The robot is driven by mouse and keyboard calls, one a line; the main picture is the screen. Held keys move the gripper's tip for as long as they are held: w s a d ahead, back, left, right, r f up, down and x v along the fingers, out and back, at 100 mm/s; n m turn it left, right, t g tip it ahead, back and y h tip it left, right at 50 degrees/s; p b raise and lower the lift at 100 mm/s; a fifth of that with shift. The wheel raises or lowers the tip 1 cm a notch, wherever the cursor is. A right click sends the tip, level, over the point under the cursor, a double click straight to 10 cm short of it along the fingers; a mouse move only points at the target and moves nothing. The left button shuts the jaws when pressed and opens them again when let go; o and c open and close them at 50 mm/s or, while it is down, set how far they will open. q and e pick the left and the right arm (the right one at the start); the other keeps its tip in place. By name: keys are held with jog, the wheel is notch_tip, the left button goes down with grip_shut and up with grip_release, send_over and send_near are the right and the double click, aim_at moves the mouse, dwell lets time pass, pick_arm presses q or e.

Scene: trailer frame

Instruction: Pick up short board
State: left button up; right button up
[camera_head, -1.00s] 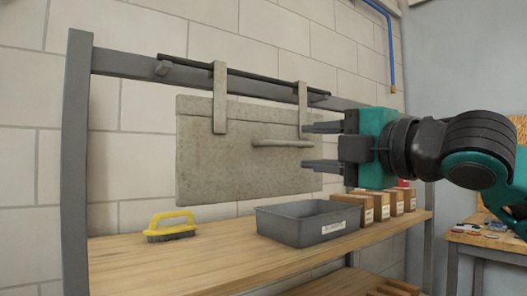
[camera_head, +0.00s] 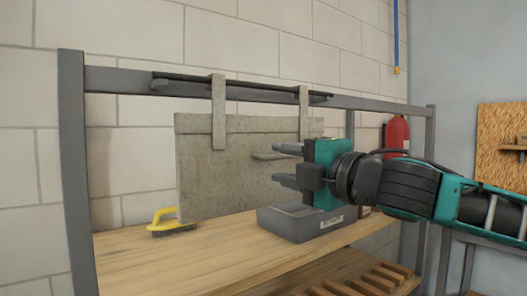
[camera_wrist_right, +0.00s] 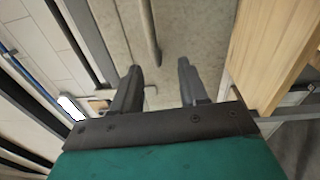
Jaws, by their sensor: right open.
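A flat grey board (camera_head: 215,175), which I take for the short board, hangs by two straps from a dark rail (camera_head: 240,87) on the shelf frame. A short bar handle (camera_head: 262,156) sticks out of its front. My right gripper (camera_head: 274,165) is open and empty, in front of the board's right part, and hides the right end of the handle. In the right wrist view, the open fingers (camera_wrist_right: 160,78) point at the board's face (camera_wrist_right: 190,30), and the handle (camera_wrist_right: 149,35) runs just ahead of the left finger. I cannot tell whether they touch. My left gripper is out of view.
A yellow-handled brush (camera_head: 170,222) and a grey bin (camera_head: 300,225) stand on the wooden shelf (camera_head: 190,260) below the board. A grey post (camera_head: 75,180) stands at the left. A red extinguisher (camera_head: 396,135) is behind my right arm.

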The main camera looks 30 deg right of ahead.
aim_at(270, 158)
jog(key=shift+w+r+p, duration=0.2)
jog(key=shift+r+p, duration=0.2)
jog(key=shift+p, duration=0.2)
jog(key=shift+w+a+p, duration=0.2)
jog(key=shift+w+p, duration=0.05)
jog(key=shift+p, duration=0.9)
jog(key=shift+w+d+f, duration=0.2)
jog(key=shift+w+f, duration=0.05)
jog(key=shift+w+a, duration=0.25)
jog(key=shift+w, duration=0.2)
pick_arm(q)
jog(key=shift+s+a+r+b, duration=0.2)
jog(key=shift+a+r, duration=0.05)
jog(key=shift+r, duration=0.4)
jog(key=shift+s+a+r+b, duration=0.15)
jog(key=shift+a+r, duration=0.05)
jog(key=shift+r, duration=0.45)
pick_arm(e)
jog(key=shift+w+a+r, duration=0.1)
jog(key=shift+w, duration=0.5)
jog(key=shift+w+a+r, duration=0.1)
jog(key=shift+w, duration=0.45)
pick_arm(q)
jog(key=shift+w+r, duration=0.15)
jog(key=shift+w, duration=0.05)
pick_arm(e)
grip_shut()
